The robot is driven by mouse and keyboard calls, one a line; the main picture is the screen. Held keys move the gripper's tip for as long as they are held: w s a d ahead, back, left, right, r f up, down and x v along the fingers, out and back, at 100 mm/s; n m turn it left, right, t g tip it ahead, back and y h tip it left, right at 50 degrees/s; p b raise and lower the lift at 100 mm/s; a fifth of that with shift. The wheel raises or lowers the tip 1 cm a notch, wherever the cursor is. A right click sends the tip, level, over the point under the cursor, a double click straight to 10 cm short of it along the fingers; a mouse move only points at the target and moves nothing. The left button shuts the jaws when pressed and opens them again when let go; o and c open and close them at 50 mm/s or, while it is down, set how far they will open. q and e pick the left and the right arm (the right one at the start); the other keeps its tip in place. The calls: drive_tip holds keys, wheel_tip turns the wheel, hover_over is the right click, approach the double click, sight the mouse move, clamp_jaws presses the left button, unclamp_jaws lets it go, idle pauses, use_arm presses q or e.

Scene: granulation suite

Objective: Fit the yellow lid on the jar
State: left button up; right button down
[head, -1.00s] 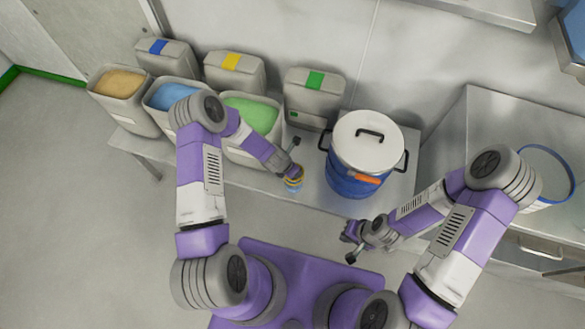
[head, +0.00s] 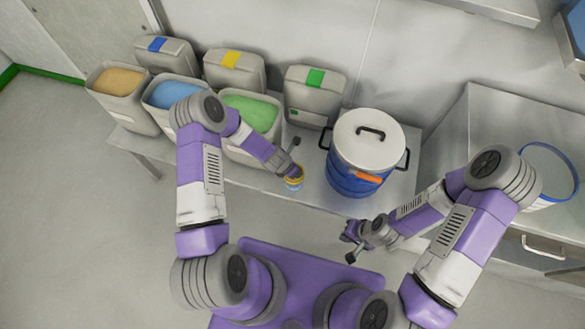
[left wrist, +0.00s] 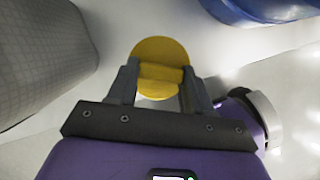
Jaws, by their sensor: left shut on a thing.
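The yellow lid (left wrist: 160,68) is between the two fingers of my left gripper (left wrist: 160,90), which is shut on its raised grip. In the head view my left gripper (head: 293,170) points down at the front edge of the bench, with the yellow lid (head: 296,180) under it. The small pale blue jar (head: 293,186) shows just below the lid. The lid is at the jar's top, but I cannot tell whether it is seated. The lid hides the jar in the left wrist view. My right gripper (head: 350,236) is away from the jar, in front of the bench; its fingers are unclear.
A large blue drum (head: 350,182) with a white lid and an orange mark stands right of the jar. Open bins of tan, blue and green (head: 250,112) material stand to the left, with closed grey bins behind. A blue-rimmed container (head: 548,165) stands far right.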

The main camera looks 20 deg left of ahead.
sight(287, 178)
use_arm(q)
drive_tip(key=shift+f+b, duration=0.3)
drive_tip(key=shift+f, duration=0.05)
drive_tip(key=o, duration=1.1)
drive_tip(key=p+v, duration=0.2)
drive_tip(key=v, duration=0.5)
drive_tip(key=shift+s+r, duration=0.1)
drive_tip(key=shift+r, duration=0.15)
drive_tip(key=s+d+m+g+h, duration=0.1)
drive_tip(key=s+d+m, duration=0.1)
drive_tip(key=s+m, duration=0.7)
drive_tip(key=s+d+m+g+h, duration=0.1)
drive_tip(key=s+m, duration=0.7)
drive_tip(key=m, duration=1)
drive_tip(key=d+g, duration=0.1)
drive_tip(key=d, duration=0.1)
drive_tip(key=shift+s+d+f, duration=0.3)
drive_tip(key=shift+s, duration=0.1)
